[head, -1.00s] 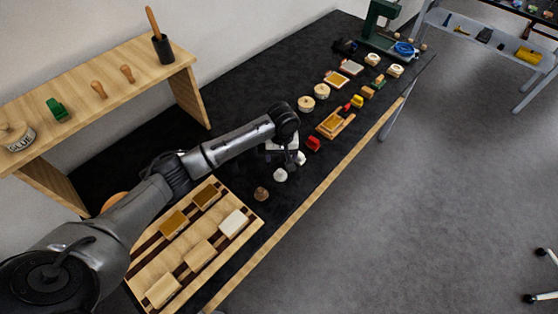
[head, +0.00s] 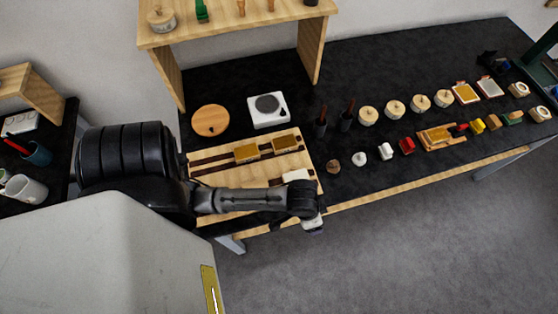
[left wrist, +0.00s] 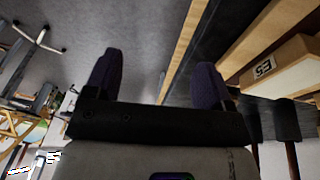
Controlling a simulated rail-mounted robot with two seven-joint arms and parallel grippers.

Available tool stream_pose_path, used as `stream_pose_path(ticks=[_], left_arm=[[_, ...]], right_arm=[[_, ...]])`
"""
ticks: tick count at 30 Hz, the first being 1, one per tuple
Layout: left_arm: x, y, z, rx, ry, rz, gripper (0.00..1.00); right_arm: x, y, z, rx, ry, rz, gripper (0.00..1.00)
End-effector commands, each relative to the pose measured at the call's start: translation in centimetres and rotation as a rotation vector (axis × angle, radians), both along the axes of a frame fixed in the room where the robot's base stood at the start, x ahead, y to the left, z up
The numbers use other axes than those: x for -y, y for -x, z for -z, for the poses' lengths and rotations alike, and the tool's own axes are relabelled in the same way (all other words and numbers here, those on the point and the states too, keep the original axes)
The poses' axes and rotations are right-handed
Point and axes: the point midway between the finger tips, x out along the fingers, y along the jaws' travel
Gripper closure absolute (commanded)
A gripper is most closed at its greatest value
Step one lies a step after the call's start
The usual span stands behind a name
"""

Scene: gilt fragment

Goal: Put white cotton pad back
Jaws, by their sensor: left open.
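Two small white pieces sit near the front edge of the black table in the head view: a rounded one (head: 360,159) and a blockier one (head: 386,151). I cannot tell which is the cotton pad. My left gripper (head: 313,224) is at the table's front edge, left of both, mostly hidden under its wrist. A striped wooden board (head: 215,170) lies under my left arm. It holds two amber-topped blocks and a white-topped block (head: 296,176), partly covered by the arm.
A brown knob (head: 333,166) and a red piece (head: 407,146) flank the white pieces. Round wooden lidded pots (head: 368,116) stand behind. A white scale-like box (head: 267,110) and a wooden disc (head: 211,120) are behind the board. Open floor lies in front of the table.

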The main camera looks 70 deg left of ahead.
Motion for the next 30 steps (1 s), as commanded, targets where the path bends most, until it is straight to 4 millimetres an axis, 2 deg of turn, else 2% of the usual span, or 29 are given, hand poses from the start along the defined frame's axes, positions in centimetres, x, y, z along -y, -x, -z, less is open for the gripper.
stream_pose_path(ticks=[1, 3, 6, 11, 15, 30], left_arm=[[0.0, 2.0, -0.4, 0.016, -0.006, 0.015, 0.24], [-0.4, 4.1, -1.1, 0.040, -0.031, 0.038, 0.24], [-1.1, 6.4, -2.0, 0.063, -0.069, 0.062, 0.24], [-2.1, 8.6, -3.1, 0.082, -0.116, 0.081, 0.24], [-2.4, 9.3, -3.5, 0.086, -0.134, 0.089, 0.24], [-2.4, 9.3, -3.5, 0.087, -0.135, 0.089, 0.24]], right_arm=[[0.1, 0.0, 0.0, -0.001, 0.003, -0.001, 0.57], [0.2, 0.0, 0.0, 0.000, 0.005, -0.004, 0.57], [0.3, 0.0, 0.0, -0.001, 0.009, -0.005, 0.57], [0.3, 0.0, 0.0, 0.000, 0.011, -0.006, 0.57], [0.3, 0.0, 0.0, 0.000, 0.011, -0.006, 0.57], [0.0, 0.0, 0.0, -0.001, 0.000, 0.001, 0.57]])
